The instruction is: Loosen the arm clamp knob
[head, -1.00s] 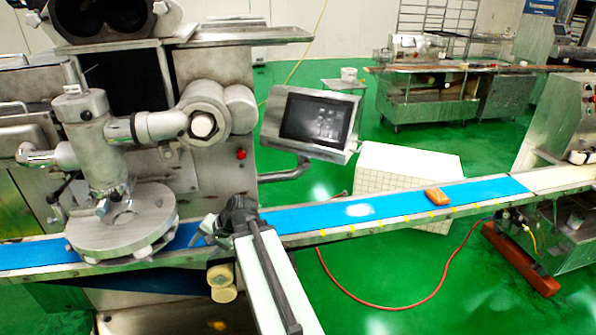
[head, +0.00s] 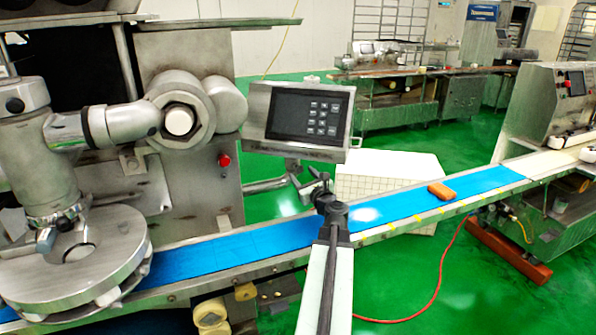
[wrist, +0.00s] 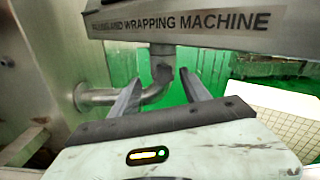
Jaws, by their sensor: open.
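My gripper (head: 311,183) is open and empty in front of the machine, below the control panel (head: 306,115). In the wrist view its two fingers (wrist: 161,80) point at the bent metal support arm (wrist: 100,97) under the panel. A darker joint (wrist: 163,67) on this arm shows between the fingertips, and nothing is gripped. The support arm also shows in the head view (head: 262,186), running from the machine body toward the panel. I cannot clearly make out a clamp knob on it. A round pale end cap (head: 179,121) sits on the thick machine joint at left.
A red button (head: 224,160) is on the machine body. A white tiled box (head: 385,172) stands behind the belt.

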